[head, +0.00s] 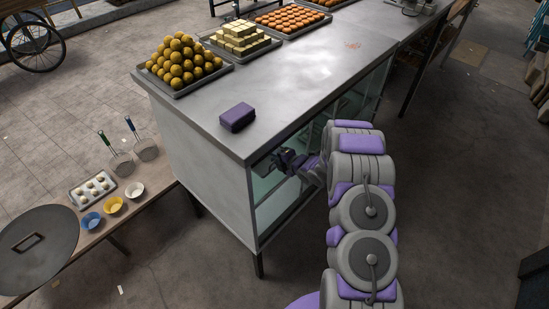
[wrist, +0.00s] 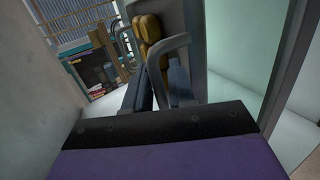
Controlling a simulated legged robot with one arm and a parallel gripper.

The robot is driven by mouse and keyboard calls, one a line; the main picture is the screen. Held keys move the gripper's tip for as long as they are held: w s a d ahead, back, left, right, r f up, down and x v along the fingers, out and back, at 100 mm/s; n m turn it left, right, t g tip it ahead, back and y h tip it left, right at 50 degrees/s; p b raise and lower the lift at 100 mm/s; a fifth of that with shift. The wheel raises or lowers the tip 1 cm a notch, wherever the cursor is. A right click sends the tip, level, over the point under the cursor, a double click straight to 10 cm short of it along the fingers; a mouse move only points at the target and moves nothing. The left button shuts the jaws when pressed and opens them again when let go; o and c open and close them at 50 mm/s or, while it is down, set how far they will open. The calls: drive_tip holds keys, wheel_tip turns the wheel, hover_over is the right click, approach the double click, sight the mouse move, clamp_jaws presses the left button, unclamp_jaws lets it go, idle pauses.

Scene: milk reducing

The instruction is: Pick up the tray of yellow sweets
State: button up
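My gripper (head: 286,160) reaches into the open end of the glass-fronted counter, below its top. In the wrist view, its dark fingers (wrist: 157,92) lie close around the near end of a grey tray (wrist: 187,22). Yellow-brown sweets (wrist: 150,30) sit along this tray, which looks steeply tilted in the picture. I cannot tell whether the fingers are apart from the tray or gripping it. The head view does not show this tray clearly. On the countertop, one tray (head: 176,92) holds a pile of round yellow sweets (head: 182,62), and another holds pale yellow blocks (head: 240,38).
A purple block (head: 237,117) lies near the counter's front corner. Trays of orange sweets (head: 290,18) stand farther back on the metal countertop (head: 300,75). Cabinet walls and a glass pane (wrist: 250,50) flank my gripper closely. A low table with bowls (head: 115,205) stands left.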

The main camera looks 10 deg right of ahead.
drive_tip(key=shift+w+d+f, duration=0.15)
drive_tip(key=shift+w+d, duration=0.1)
drive_tip(key=shift+d, duration=0.35)
drive_tip(key=shift+a, duration=0.55)
clamp_jaws()
drive_tip(key=shift+d, duration=0.25)
